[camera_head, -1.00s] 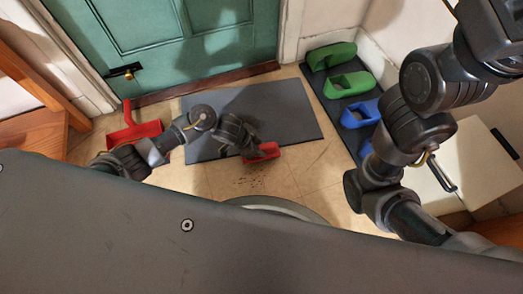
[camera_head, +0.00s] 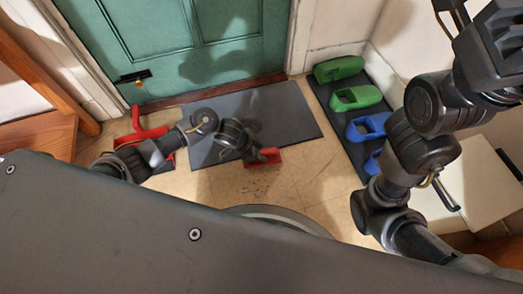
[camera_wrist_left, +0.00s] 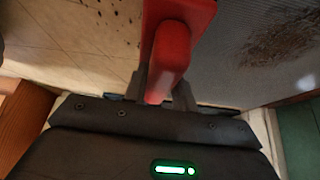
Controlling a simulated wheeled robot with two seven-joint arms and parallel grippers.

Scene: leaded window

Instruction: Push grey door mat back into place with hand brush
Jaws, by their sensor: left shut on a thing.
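The grey door mat (camera_head: 290,118) lies flat on the tiled floor in front of the green door, at a slight angle to the sill. My left gripper (camera_head: 257,154) is shut on the red hand brush (camera_head: 267,160) at the mat's near edge. In the left wrist view, the red brush (camera_wrist_left: 180,30) is between the fingers (camera_wrist_left: 160,88), and the mat (camera_wrist_left: 262,75) lies beside it on the right with dark dirt on it. Whether the brush touches the mat's edge is not clear. My right arm fills the right side of the head view, its fingers out of sight.
A red dustpan (camera_head: 148,137) is on the floor left of the mat. A dark tray (camera_head: 330,122) with green and blue clogs stands at right. Dirt specks (camera_head: 262,187) lie on the tiles near the brush. The green door (camera_head: 190,50) is behind, a wooden bench (camera_head: 45,135) at left.

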